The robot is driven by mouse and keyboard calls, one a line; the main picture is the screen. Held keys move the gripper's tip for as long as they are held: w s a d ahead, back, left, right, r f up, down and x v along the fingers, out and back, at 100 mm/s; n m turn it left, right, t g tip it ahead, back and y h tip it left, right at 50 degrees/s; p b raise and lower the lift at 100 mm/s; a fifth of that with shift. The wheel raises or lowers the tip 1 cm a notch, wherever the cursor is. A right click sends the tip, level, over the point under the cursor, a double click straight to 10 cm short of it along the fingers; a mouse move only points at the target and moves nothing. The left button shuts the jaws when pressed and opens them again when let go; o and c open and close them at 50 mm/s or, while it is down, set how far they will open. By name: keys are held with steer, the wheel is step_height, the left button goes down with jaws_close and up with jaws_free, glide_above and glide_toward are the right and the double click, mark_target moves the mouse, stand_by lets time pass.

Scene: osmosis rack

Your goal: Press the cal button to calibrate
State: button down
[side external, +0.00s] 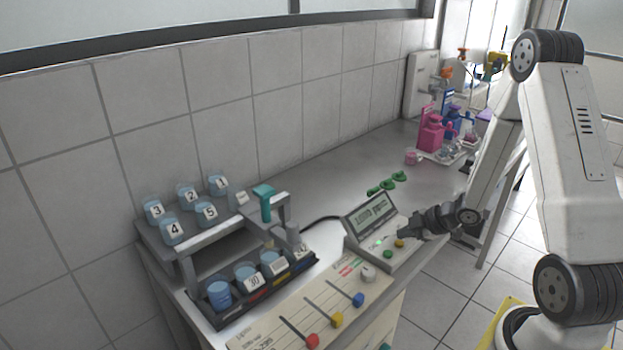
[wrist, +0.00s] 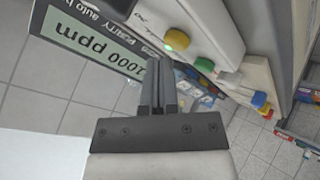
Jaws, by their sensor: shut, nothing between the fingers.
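The meter (side external: 371,232) stands on the right part of the bench, its lit display (side external: 371,212) tilted up. The display also shows in the wrist view (wrist: 68,68) and reads about 1000 ppm. A yellow button (side external: 399,243) and a green button (side external: 388,254) are on its front panel; the wrist view shows the yellow button (wrist: 178,39) and the green button (wrist: 204,65). I cannot read which one is labelled cal. My gripper (wrist: 160,63) is shut and empty. Its tips are close to the yellow button; I cannot tell whether they touch it.
A panel with red (side external: 312,341), yellow (side external: 337,319) and blue (side external: 358,299) levers lies in front. A rack with numbered beakers (side external: 172,231) stands at the left. Green pieces (side external: 388,183) lie behind the meter. Pink bottles (side external: 431,137) stand at the back. The bench between is clear.

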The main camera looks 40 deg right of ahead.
mark_target(403, 243)
steer(key=shift+r, duration=0.35)
steer(key=shift+r, duration=2.35)
steer(key=shift+w+a+r+m+h, duration=0.35)
steer(key=shift+w+a+m+h, duration=0.15)
steer(key=shift+m+h, duration=0.1)
steer(key=s+a+r+m+g, duration=0.1)
steer(key=s+a+m+g, duration=0.2)
steer(key=a, duration=0.6)
steer(key=s+a+r+m+g, duration=0.2)
steer(key=s+a+m+g, duration=0.1)
steer(key=a+m, duration=0.4)
steer(key=shift+s+a+r+h, duration=0.2)
steer(key=shift+s+a+h, duration=0.3)
steer(key=shift+a, duration=0.35)
